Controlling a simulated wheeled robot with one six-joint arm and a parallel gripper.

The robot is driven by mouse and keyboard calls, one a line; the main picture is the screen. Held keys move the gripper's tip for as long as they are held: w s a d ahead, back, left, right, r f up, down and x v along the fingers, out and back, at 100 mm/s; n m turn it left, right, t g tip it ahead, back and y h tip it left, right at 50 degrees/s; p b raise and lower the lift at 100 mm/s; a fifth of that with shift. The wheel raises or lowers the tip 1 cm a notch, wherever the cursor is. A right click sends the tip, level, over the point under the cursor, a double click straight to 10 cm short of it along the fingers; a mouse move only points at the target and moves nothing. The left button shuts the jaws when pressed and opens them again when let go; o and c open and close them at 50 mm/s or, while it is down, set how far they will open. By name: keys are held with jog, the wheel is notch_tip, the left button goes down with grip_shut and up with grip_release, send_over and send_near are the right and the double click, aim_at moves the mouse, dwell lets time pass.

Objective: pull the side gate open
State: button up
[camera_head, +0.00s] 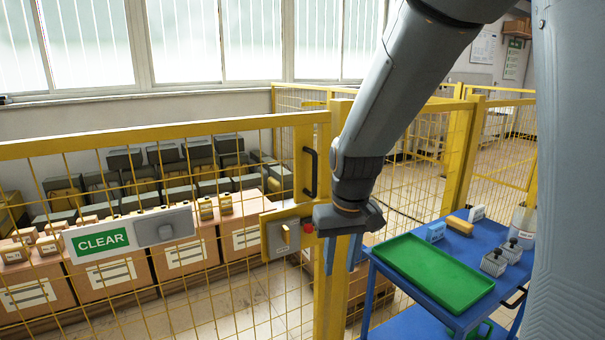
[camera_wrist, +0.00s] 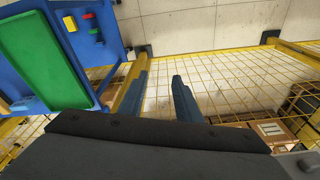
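A yellow mesh gate panel (camera_head: 145,138) fills the left of the head view. A black upright pull handle (camera_head: 313,172) is on its right end post. A latch box (camera_head: 285,236) with a red button sits below the handle. The panel looks closed against the neighbouring yellow post. My gripper (camera_head: 340,268) points down in front of the post, a little right of and below the handle, apart from it. Its two blue fingers are spread and empty in the wrist view (camera_wrist: 160,76). The handle is not recognisable in the wrist view.
A blue trolley (camera_head: 447,315) with a green tray (camera_head: 433,270) stands close right of my gripper; the tray also shows in the wrist view (camera_wrist: 45,60). A CLEAR sign (camera_head: 102,241) hangs on the mesh. Cardboard boxes (camera_head: 183,257) stand behind it.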

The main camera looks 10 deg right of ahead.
aim_at(316, 161)
jog(key=w+r+t+p, duration=0.1)
jog(key=w+r, duration=0.4)
jog(key=w, duration=0.2)
jog(key=w+r+p, duration=0.1)
jog(key=w+r, duration=0.5)
jog(key=w+r+n+t+p, duration=0.1)
jog(key=w+r, duration=0.5)
jog(key=w, duration=0.1)
jog(key=shift+w+a+r+t, duration=0.15)
jog(key=shift+w+a+t, duration=0.1)
jog(key=shift+w+t, duration=0.1)
jog(key=shift+w, duration=0.2)
jog(key=shift+w+f, duration=0.2)
jog(key=shift+f, duration=0.05)
jog(key=shift+p+x, duration=1.15)
jog(key=shift+x, duration=2.25)
grip_shut()
